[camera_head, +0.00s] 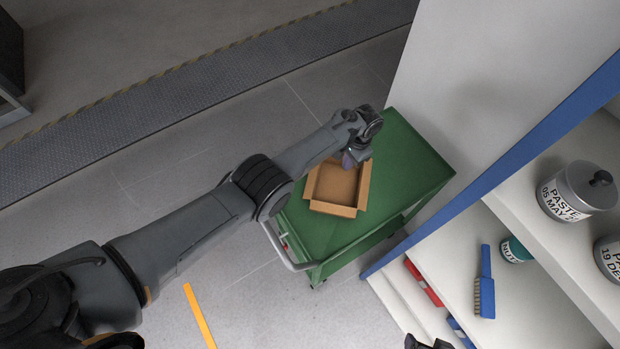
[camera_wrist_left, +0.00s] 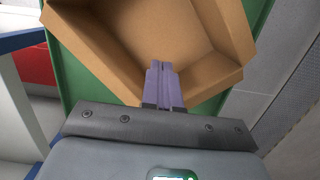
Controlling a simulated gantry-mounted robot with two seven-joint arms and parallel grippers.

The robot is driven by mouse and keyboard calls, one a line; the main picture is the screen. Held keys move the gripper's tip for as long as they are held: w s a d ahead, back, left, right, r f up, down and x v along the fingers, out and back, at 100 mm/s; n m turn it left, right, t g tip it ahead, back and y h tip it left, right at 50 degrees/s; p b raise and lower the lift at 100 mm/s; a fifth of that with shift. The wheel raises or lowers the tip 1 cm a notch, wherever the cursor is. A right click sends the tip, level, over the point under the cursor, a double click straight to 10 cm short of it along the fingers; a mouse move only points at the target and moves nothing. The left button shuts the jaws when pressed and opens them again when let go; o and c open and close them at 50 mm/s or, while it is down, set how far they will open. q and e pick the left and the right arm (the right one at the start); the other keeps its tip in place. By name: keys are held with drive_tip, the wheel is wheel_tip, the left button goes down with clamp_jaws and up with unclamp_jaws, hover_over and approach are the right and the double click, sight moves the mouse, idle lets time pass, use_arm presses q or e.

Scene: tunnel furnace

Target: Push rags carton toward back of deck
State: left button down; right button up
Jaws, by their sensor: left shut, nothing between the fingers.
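The rags carton (camera_head: 334,209) is a shallow, open brown box on the green deck (camera_head: 410,165) of a cart. No rags show inside it. My left gripper (camera_head: 348,160) is at the carton's upper edge in the head view, with its purple fingers pointing down. In the left wrist view, the shut fingers (camera_wrist_left: 163,85) overlap the near wall of the carton (camera_wrist_left: 90,50), with nothing between them. Whether they touch the wall is unclear. A small dark part at the bottom edge of the head view may belong to my right arm; no right fingers show.
The cart's handle (camera_head: 285,252) is at its lower left. Bare deck lies right of the carton. A white shelf unit with a blue edge (camera_head: 500,165) stands close on the right, holding a paste pot (camera_head: 565,198), a blue brush (camera_head: 486,285) and other items.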

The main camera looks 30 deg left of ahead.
use_arm(q)
drive_tip(key=p, duration=1.2)
approach(314, 186)
drive_tip(key=f, duration=0.3)
drive_tip(key=s+f, duration=0.1)
drive_tip(key=f, duration=0.1)
drive_tip(key=shift+a+f, duration=0.2)
drive_tip(key=shift+a, duration=0.05)
drive_tip(key=shift+f+b, duration=0.45)
drive_tip(key=shift+w+f, duration=0.1)
drive_tip(key=shift+f, duration=0.45)
